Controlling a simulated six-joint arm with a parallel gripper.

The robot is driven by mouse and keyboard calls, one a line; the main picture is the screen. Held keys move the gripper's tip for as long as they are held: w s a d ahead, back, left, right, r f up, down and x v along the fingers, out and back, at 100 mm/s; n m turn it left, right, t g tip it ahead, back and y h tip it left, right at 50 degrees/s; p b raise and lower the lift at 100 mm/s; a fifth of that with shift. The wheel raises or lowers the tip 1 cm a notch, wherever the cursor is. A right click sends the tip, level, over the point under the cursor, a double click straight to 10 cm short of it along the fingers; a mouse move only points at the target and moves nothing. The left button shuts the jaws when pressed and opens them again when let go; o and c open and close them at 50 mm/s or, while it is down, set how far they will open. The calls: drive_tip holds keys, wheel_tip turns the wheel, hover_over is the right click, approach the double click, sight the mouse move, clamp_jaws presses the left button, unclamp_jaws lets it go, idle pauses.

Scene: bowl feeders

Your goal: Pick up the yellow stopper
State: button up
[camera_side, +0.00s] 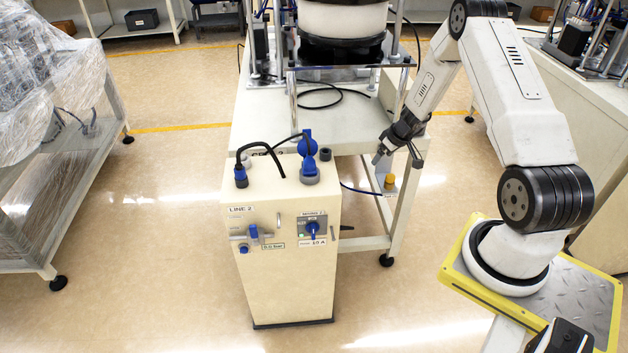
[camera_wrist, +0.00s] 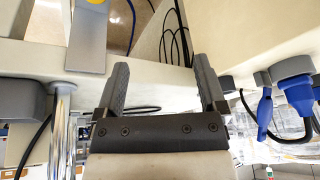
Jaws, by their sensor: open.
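The yellow stopper (camera_side: 390,179) is a small yellow piece at a pale bracket by the table leg in the side view. In the wrist view the bracket (camera_wrist: 87,42) shows at the upper left, with a bit of yellow (camera_wrist: 95,2) cut off by the top edge. My gripper (camera_side: 380,157) is beside the table's front right corner, above and a little left of the stopper. In the wrist view my gripper (camera_wrist: 160,66) has its two grey fingers spread apart with nothing between them.
A cream cabinet (camera_side: 281,240) with blue plugs (camera_side: 307,145) and black cables stands left of my gripper. The feeder table (camera_side: 265,105) is behind, its metal leg (camera_side: 404,210) close to the stopper. A blue cable (camera_side: 358,190) runs near the bracket. Open floor lies in front.

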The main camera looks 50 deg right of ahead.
drive_tip(key=h, duration=0.1)
approach(392, 176)
drive_tip(key=f, duration=0.2)
drive_tip(key=shift+w, duration=0.1)
drive_tip(key=shift+x, duration=1.25)
drive_tip(key=shift+w, duration=0.1)
drive_tip(key=shift+w+x, duration=0.2)
drive_tip(key=shift+x, duration=2.35)
drive_tip(key=shift+r, duration=0.1)
clamp_jaws()
